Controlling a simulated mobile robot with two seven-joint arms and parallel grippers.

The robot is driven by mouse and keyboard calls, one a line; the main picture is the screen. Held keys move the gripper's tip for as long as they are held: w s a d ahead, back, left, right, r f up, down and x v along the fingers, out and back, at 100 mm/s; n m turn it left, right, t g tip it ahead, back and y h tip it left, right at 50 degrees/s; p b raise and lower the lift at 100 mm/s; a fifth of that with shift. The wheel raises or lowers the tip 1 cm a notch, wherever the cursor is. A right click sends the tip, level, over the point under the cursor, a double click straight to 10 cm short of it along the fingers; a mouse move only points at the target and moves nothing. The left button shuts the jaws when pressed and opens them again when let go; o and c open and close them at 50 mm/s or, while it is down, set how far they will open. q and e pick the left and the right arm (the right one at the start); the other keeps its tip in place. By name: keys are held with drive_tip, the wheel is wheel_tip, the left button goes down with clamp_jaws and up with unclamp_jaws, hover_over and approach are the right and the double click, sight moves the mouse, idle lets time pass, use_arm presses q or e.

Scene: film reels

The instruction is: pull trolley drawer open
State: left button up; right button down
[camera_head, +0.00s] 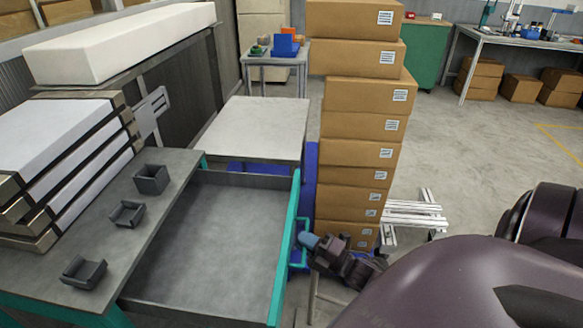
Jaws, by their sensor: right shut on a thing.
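The trolley drawer (215,235) is pulled well out to the right from under the grey worktop (170,172). Its inside is grey and looks empty, and its front panel (285,250) is teal. A teal handle (303,228) stands out on the right side of that panel. My right gripper (309,243) is at the handle, shut on it, with the fingertips partly hidden by the gripper's body. My left gripper is not in view.
Stacked boxes (364,150) stand close behind my right gripper. A white-topped table (255,128) is just beyond the drawer. Small grey bins (152,179) and stacked panels (60,150) sit on the worktop. Open floor (480,150) lies right.

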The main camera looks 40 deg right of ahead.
drive_tip(key=shift+s+d, duration=0.1)
drive_tip(key=c, duration=1.2)
unclamp_jaws()
drive_tip(key=v, duration=1)
drive_tip(key=shift+s+d+b, duration=0.15)
drive_tip(key=shift+s+b, duration=0.2)
drive_tip(key=shift+s, duration=0.05)
drive_tip(key=shift+f, duration=0.1)
